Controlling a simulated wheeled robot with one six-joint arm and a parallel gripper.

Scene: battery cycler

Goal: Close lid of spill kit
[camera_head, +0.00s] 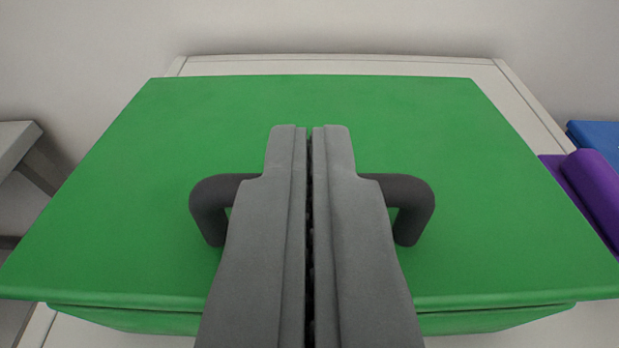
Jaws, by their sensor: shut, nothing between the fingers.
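The spill kit is a green box whose flat green lid (310,100) fills the middle of the view. The lid lies over the box body (130,318), with a thin dark line between them along the near edge. A dark grey handle (412,200) stands on the lid, its middle hidden behind my gripper. My gripper (310,130) is shut and empty, its fingers pointing away over the lid and in front of the handle. Whether the fingers touch the lid or handle I cannot tell.
The kit stands on a white surface (340,66) with a wall (340,25) behind it. A purple object (597,185) and a blue one (598,133) are at the right. A grey table or bench corner (15,140) shows at the left.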

